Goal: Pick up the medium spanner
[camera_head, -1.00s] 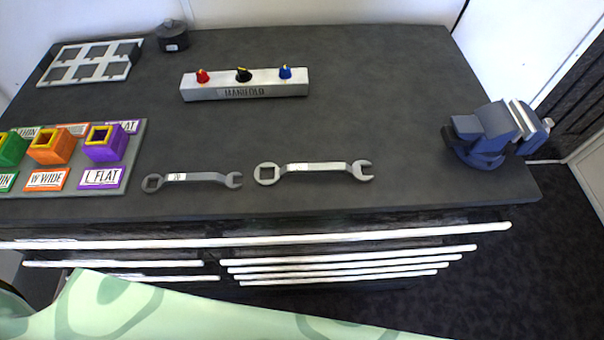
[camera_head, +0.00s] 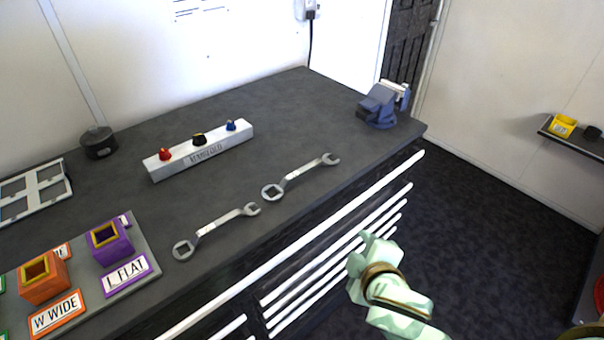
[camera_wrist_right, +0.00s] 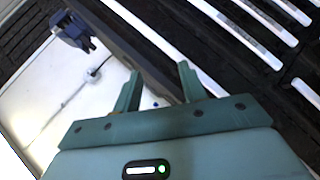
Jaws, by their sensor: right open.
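Two grey double-ended spanners lie flat on the dark bench top in the head view. The other spanner (camera_head: 302,174) is lighter and lies farther right. I cannot read their labels, so I cannot tell which is the medium one. My right gripper (camera_head: 370,246) is in front of the bench's drawers, apart from both spanners. In the right wrist view its two green fingers (camera_wrist_right: 158,90) are spread and hold nothing. My left gripper is not in view.
The manifold (camera_head: 200,150) with red, black and blue knobs stands behind the spanners. A blue vise (camera_head: 378,107) is at the bench's far right corner. A labelled tray (camera_head: 150,285) with coloured square holders is at the left. White drawer handles (camera_head: 330,250) line the bench front.

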